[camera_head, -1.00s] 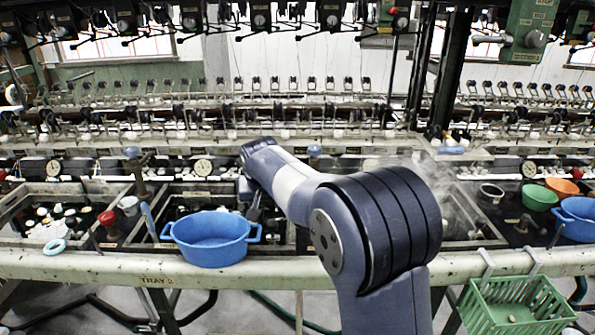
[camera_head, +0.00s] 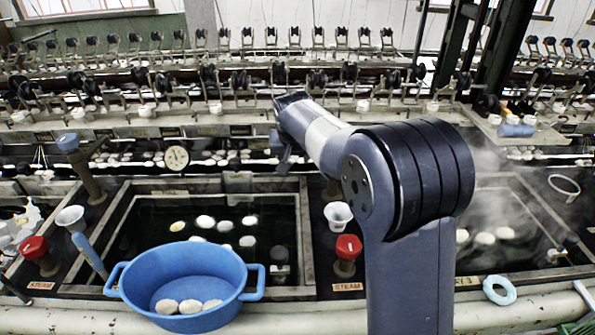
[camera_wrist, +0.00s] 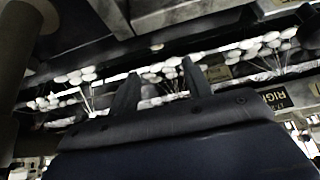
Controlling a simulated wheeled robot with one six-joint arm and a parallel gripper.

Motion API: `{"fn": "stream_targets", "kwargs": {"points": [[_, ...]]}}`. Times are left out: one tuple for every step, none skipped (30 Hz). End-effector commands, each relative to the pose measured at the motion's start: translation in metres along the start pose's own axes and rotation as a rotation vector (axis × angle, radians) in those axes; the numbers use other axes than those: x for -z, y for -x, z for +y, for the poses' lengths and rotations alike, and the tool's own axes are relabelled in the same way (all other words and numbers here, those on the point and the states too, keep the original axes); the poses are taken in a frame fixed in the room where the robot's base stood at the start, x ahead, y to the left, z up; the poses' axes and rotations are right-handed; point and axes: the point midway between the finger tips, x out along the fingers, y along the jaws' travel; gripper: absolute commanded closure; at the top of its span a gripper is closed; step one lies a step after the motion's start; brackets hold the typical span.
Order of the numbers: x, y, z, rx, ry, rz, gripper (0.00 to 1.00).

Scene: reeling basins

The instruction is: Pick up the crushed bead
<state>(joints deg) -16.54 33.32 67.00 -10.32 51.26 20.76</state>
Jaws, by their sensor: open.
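I cannot pick out a crushed bead for certain. Several whitish oval pieces float in the dark water of the middle basin (camera_head: 291,225), and one of them, a yellowish piece (camera_head: 178,226), lies at its left. More white pieces (camera_head: 189,306) lie in a blue two-handled tub at the front. My gripper (camera_wrist: 160,85) is open in the wrist view, its two dark fingers apart with nothing visibly held. Beyond the fingers are rows of white oval pieces (camera_wrist: 265,45). In the head view my gripper (camera_head: 283,162) is small and dark, above the basin's back edge.
The blue tub (camera_head: 130,290) stands at the front of the basin. Red-topped steam knobs (camera_head: 348,247) and a white cup (camera_head: 338,214) stand between the basins. The right basin (camera_head: 530,205) steams. A pale blue ring (camera_head: 499,290) lies on the front rim. Reeling machinery fills the back.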

Motion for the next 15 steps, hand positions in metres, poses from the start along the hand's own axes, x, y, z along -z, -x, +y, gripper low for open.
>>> {"fn": "stream_targets", "kwargs": {"points": [[-0.001, -0.011, 0.001, -0.002, 0.0, -0.004, 0.53], [-0.001, -0.016, 0.001, -0.002, 0.0, -0.004, 0.53], [-0.001, -0.022, 0.001, -0.001, 0.0, -0.003, 0.53], [-0.001, -0.027, 0.001, -0.002, 0.0, -0.004, 0.53], [-0.001, -0.031, 0.001, -0.002, 0.0, -0.004, 0.53], [-0.001, -0.036, 0.001, -0.001, 0.0, -0.003, 0.53], [-0.001, -0.039, 0.001, -0.001, 0.0, -0.002, 0.53], [-0.001, -0.041, 0.001, -0.001, 0.0, -0.002, 0.53], [0.0, -0.043, 0.001, -0.001, 0.0, -0.001, 0.53], [0.0, -0.045, 0.001, -0.001, 0.0, -0.001, 0.53], [0.0, -0.046, 0.001, -0.001, 0.0, -0.001, 0.53], [0.0, -0.05, 0.002, -0.001, -0.001, -0.002, 0.53], [0.0, -0.054, 0.003, -0.001, -0.001, -0.002, 0.53], [0.0, -0.059, 0.003, -0.001, -0.001, -0.003, 0.53], [0.0, -0.065, 0.004, -0.001, -0.001, -0.003, 0.53]]}}
